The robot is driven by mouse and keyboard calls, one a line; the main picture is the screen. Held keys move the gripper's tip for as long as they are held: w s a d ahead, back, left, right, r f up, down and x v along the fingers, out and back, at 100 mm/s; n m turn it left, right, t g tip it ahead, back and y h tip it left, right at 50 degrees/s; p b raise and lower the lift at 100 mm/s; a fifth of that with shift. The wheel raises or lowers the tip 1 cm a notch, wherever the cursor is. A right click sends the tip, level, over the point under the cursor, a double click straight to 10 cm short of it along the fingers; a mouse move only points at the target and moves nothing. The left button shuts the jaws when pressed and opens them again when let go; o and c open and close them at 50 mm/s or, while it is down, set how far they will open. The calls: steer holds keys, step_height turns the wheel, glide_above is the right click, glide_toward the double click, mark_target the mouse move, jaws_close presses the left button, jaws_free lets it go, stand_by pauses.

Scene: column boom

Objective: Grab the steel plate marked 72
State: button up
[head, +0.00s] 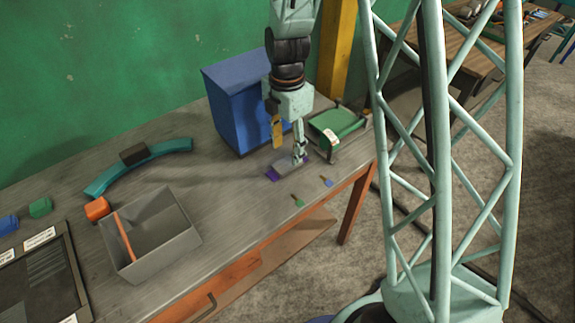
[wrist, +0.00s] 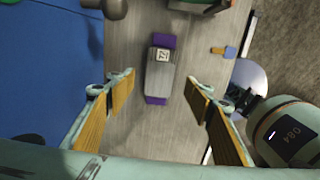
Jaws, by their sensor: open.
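In the head view the plate (head: 283,169) lies on the workbench, partly behind my gripper (head: 300,156). In the wrist view my gripper (wrist: 162,88) is open. Its two ribbed, tan-padded fingers stand to the left and right of the plate, with a gap on each side. I cannot tell how far the fingertips are above the plate.
Small green (head: 298,201) and blue (head: 327,182) tagged items lie near the bench's front edge. A grey open box (head: 183,244) sits further left.

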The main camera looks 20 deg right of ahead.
mark_target(287, 163)
steer(key=shift+f, duration=0.1)
stand_by(0.3)
steer(key=shift+f+b, duration=0.55)
steer(key=shift+f, duration=2)
steer(key=shift+c, duration=0.5)
steer(key=c, duration=1.2)
steer(key=shift+r, duration=0.2)
steer(key=shift+r+p, duration=0.4)
steer(key=shift+r, duration=1.15)
steer(key=shift+s, duration=0.15)
steer(key=s, duration=0.5)
steer(key=s+r, duration=0.1)
steer(key=s, duration=0.9)
steer(key=shift+s+d+r, duration=0.1)
steer(key=shift+s+r, duration=0.15)
steer(key=shift+s, duration=0.05)
